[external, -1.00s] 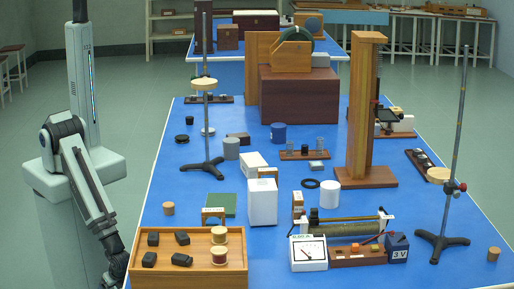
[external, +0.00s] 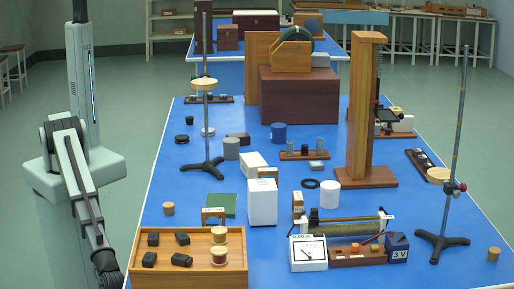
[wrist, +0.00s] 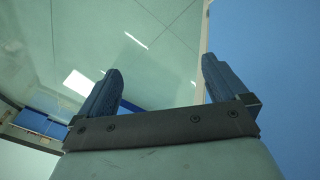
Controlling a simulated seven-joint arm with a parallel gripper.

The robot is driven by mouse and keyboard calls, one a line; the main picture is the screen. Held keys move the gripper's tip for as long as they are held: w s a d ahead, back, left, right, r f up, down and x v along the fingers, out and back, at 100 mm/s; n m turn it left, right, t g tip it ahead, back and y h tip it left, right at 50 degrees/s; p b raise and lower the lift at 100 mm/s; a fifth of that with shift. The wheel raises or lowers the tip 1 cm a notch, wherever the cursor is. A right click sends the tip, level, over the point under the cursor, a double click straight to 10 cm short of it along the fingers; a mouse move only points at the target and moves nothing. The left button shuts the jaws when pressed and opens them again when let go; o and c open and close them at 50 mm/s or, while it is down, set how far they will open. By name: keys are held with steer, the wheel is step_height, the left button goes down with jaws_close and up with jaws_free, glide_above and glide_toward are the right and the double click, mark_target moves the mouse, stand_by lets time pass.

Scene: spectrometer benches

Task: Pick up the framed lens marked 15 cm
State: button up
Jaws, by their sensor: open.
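Small wooden frames that look like framed lenses show in the external view: one (external: 213,215) stands behind the wooden tray, one (external: 298,206) stands by the coil, and one (external: 267,174) shows at the tall white box's top edge. Their markings are too small to read, so I cannot tell which is 15 cm. My gripper shows in the wrist view (wrist: 160,80) with its two dark fingers apart and nothing between them. In the external view my arm hangs left of the blue bench, and its end is partly cut off at the bottom edge.
The wooden tray (external: 200,278) with dark blocks and spools stands at the bench's near left corner. A white box (external: 262,206), a meter (external: 308,253) and retort stands (external: 207,130) (external: 444,240) are obstacles. The wrist view shows floor and the blue bench edge (wrist: 270,60).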

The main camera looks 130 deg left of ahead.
steer(key=w+d+r+n+t+h, duration=0.1)
steer(key=w+d+r+t+h, duration=0.1)
steer(key=w+d+r, duration=0.7)
steer(key=w+d+r+t+h, duration=0.1)
steer(key=w+d+r+t, duration=0.1)
steer(key=w+d+r, duration=0.7)
steer(key=w+a+r+n+t, duration=0.1)
steer(key=w+a+r, duration=0.3)
steer(key=a+r, duration=0.25)
steer(key=w+a+r+n+t+y, duration=0.1)
steer(key=w+a+r+n, duration=0.15)
steer(key=a+r, duration=0.4)
steer(key=w+a+r+t, duration=0.1)
steer(key=w+a+r, duration=0.35)
steer(key=r, duration=0.45)
steer(key=w+a+r+y, duration=0.1)
steer(key=w+a+r, duration=0.15)
steer(key=a, duration=0.75)
steer(key=n+g+y, duration=0.3)
steer(key=g+y, duration=0.4)
glide_above(295, 194)
steer(key=s, duration=0.1)
steer(key=f, duration=0.3)
steer(key=shift+s+d+f, duration=0.2)
steer(key=shift+d+f, duration=0.05)
steer(key=shift+d, duration=0.15)
steer(key=shift+x, duration=3.25)
steer(key=shift+s+d, duration=0.15)
steer(key=shift+d, duration=0.05)
steer(key=c, duration=1)
